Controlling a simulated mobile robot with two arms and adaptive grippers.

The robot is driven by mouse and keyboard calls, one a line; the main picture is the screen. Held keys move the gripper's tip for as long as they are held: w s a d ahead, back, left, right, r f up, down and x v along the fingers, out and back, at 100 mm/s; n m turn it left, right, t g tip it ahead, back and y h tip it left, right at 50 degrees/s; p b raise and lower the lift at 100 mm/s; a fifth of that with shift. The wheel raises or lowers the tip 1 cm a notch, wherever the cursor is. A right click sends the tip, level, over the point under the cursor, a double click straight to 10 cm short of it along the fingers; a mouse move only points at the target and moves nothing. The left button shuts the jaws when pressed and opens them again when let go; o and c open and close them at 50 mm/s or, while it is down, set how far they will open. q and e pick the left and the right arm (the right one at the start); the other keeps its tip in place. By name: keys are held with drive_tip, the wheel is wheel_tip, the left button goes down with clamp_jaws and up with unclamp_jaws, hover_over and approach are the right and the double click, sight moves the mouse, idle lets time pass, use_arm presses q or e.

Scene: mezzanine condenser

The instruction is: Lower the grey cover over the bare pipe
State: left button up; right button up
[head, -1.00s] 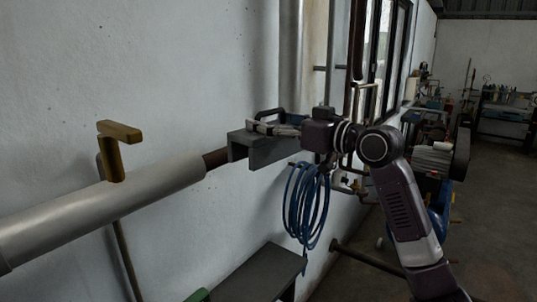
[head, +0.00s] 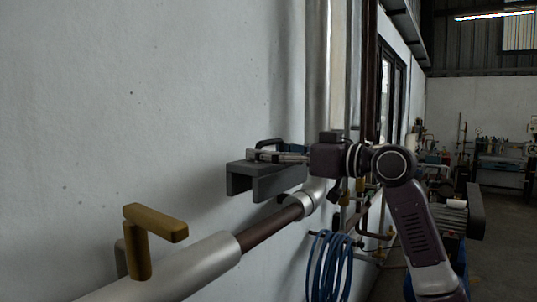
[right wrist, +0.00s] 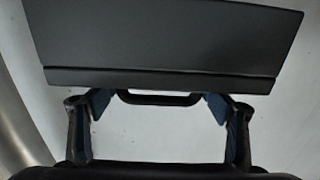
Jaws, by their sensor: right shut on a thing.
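The grey cover (head: 262,180) is a channel with its open side down. In the head view it is held above the pipe line and a little apart from it. My right gripper (head: 268,155) is shut on the black handle on top of the cover. The right wrist view also shows the cover (right wrist: 165,45), its handle and my right gripper's fingers (right wrist: 158,98). The bare pipe (head: 270,228) is a dark brown stretch between the silver lagging (head: 195,270) and a silver collar (head: 300,205). My left gripper is not in view.
A yellow-brown lever handle (head: 150,235) stands up from the lagged pipe at the lower left. A coiled blue hose (head: 330,265) hangs below the collar. Vertical pipes (head: 318,90) run up the white wall behind. The air left of the cover is clear.

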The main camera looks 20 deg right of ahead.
drive_tip(key=shift+r, duration=0.1)
drive_tip(key=shift+w+a, duration=0.1)
drive_tip(key=shift+w, duration=0.05)
drive_tip(key=shift+w+f, duration=0.1)
drive_tip(key=shift+f, duration=0.15)
wheel_tip(320, 180, down, 2)
drive_tip(key=shift+f+b, duration=0.1)
drive_tip(key=shift+b, duration=0.6)
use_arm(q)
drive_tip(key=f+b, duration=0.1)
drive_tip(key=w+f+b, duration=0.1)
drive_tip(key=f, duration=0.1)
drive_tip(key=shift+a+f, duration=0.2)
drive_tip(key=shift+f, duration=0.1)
use_arm(e)
wheel_tip(320, 180, down, 3)
drive_tip(key=shift+f, duration=0.1)
use_arm(q)
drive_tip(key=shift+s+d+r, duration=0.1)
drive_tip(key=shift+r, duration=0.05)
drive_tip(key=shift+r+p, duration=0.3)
drive_tip(key=shift+p, duration=0.05)
